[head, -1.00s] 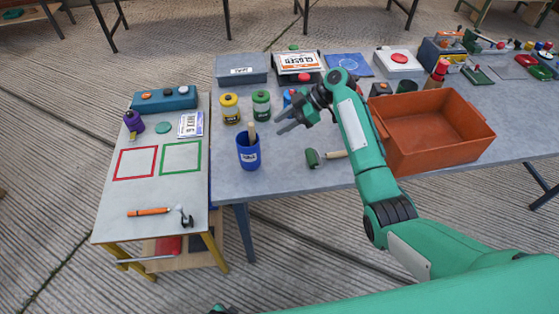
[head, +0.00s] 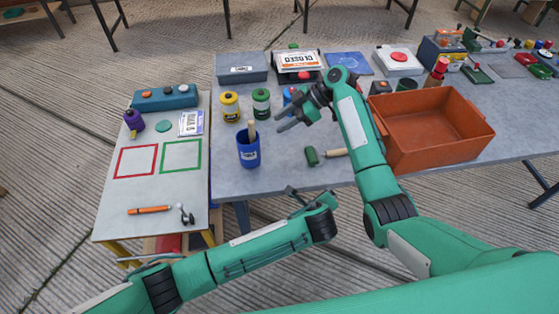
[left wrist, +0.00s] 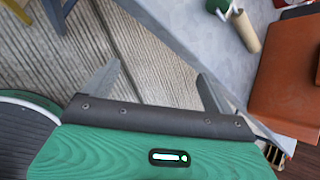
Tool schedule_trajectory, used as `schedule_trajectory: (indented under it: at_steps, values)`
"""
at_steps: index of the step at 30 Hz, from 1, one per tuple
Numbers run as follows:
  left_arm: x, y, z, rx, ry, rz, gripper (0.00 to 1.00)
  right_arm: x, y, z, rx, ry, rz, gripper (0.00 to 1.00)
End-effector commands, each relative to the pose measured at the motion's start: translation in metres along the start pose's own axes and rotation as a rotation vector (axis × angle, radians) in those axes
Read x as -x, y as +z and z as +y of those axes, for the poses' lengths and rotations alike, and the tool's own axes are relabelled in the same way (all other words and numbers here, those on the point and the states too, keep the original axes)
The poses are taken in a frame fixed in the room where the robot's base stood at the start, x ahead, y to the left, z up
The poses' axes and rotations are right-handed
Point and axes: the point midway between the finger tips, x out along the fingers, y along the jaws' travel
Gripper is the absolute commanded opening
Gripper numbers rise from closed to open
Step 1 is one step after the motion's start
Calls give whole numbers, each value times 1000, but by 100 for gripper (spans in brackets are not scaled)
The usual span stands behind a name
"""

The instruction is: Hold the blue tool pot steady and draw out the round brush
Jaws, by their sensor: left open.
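The blue tool pot (head: 248,154) stands upright on the grey table, with a pale label on its front. A pale wooden handle (head: 252,129) sticks up out of it; what is at its lower end is hidden inside. My right gripper (head: 279,121) is to the right of the pot, apart from it, its fingers spread and empty, pointing left. My left gripper (head: 294,194) is by the table's front edge, right of and nearer than the pot. In the left wrist view its fingers (left wrist: 159,72) are wide apart with nothing between them.
A green-headed tool with a wooden handle (head: 312,156) lies right of the pot. Yellow (head: 229,107) and green (head: 261,103) jars stand behind it. An orange bin (head: 440,150) is at right.

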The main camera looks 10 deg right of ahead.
Motion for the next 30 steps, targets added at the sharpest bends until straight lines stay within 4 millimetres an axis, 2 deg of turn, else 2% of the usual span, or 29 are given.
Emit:
schedule_trajectory:
  at_steps: [1,8,12,15,22,30]
  values:
    - [1,12,-6,-57,33,-52,88,0,0,0,0,0,0,36]
    - [-3,81,1,-164,312,-329,88,0,0,0,0,0,0,36]
    - [5,122,3,-173,453,-488,88,0,0,0,0,0,0,36]
    - [13,142,3,-170,522,-571,88,0,0,0,0,0,0,36]
    - [18,163,5,-164,585,-650,88,0,0,0,0,0,0,36]
    - [-8,189,24,-163,588,-652,88,0,0,0,0,0,0,36]
